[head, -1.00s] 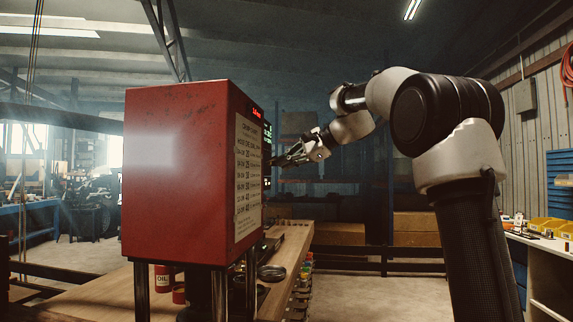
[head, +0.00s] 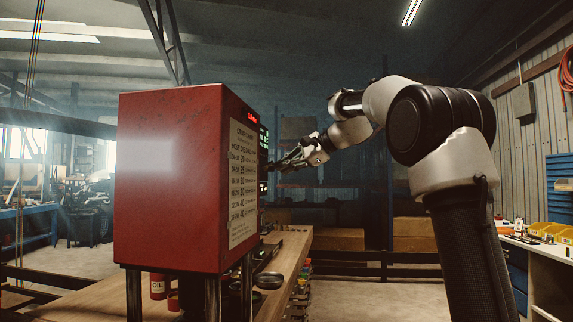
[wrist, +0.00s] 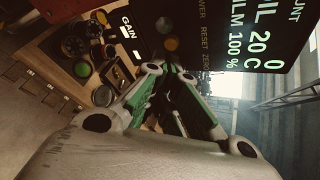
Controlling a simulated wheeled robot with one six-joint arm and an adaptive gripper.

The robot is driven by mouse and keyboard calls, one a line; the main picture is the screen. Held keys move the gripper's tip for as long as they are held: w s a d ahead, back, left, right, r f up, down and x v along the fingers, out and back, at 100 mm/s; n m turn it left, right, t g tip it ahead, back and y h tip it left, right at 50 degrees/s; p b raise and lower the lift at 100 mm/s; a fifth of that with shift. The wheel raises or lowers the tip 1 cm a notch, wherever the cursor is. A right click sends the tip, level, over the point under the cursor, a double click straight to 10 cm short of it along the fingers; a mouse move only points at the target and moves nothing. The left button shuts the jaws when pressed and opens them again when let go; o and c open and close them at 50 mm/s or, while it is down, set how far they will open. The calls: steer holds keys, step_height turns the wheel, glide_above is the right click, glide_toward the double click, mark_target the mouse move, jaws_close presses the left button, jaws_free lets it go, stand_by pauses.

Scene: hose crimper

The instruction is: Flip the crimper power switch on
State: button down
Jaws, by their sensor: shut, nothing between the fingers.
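The crimper (head: 170,180) is a red box with a chart label on its right side, standing on dark posts at the left of the head view. Its black control panel (wrist: 225,50) shows in the wrist view, with a lit readout and small POWER, RESET and ZERO labels. A grey round knob (wrist: 163,24) and an amber button (wrist: 170,44) sit near the panel's left edge. I cannot make out the power switch or its position. My gripper (head: 270,166) is shut and empty, close to the panel face. Its green-padded fingers (wrist: 168,76) point at the panel's lower edge; contact is unclear.
A wooden bench (head: 285,275) lies below the crimper, with a red can (head: 158,287) and dark round parts on it. A white workbench with yellow bins (head: 553,231) stands at right. Floor (head: 385,300) between is clear.

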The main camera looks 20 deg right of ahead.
steer(key=w+d+v, duration=0.1)
steer(key=v, duration=0.8)
steer(key=shift+d, duration=0.2)
steer(key=shift+s, duration=0.1)
